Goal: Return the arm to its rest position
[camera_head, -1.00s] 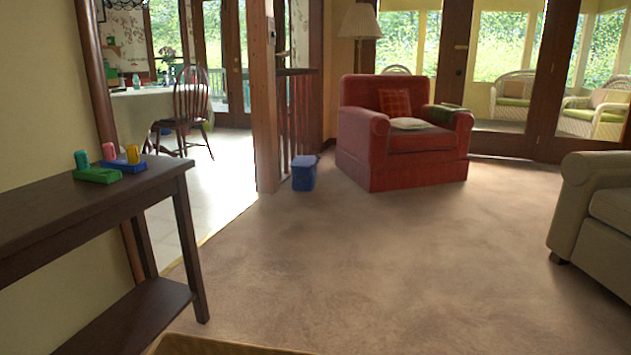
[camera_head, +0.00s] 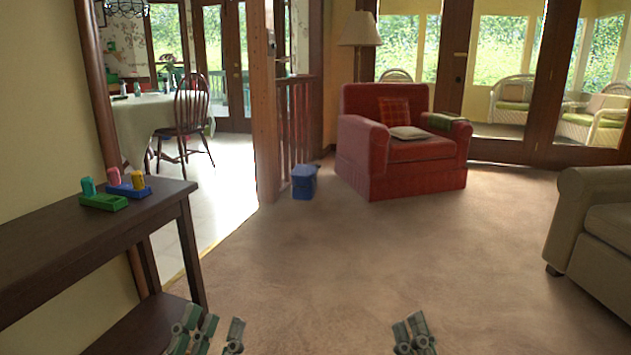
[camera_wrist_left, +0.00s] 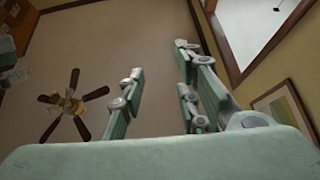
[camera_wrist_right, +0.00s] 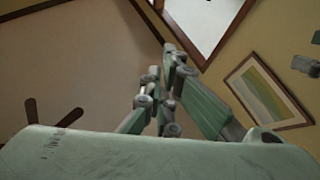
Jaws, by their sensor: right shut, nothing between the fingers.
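My left gripper (camera_head: 212,331) is at the bottom of the head view, left of centre, with its green-grey fingers apart and nothing between them. The left wrist view shows the same gap between its fingers (camera_wrist_left: 158,72). My right gripper (camera_head: 413,334) is at the bottom, right of centre, with its fingers together and empty. In the right wrist view its fingers (camera_wrist_right: 164,78) also meet. Both wrist views look up at the ceiling. Most of both arms is out of the head view.
A dark side table (camera_head: 95,222) stands at the left, holding a green block tray (camera_head: 103,202) and a blue one (camera_head: 128,191) with coloured pieces. A blue bin (camera_head: 304,183), red armchair (camera_head: 400,181) and beige sofa (camera_head: 585,240) stand beyond. The carpet (camera_head: 350,255) between is clear.

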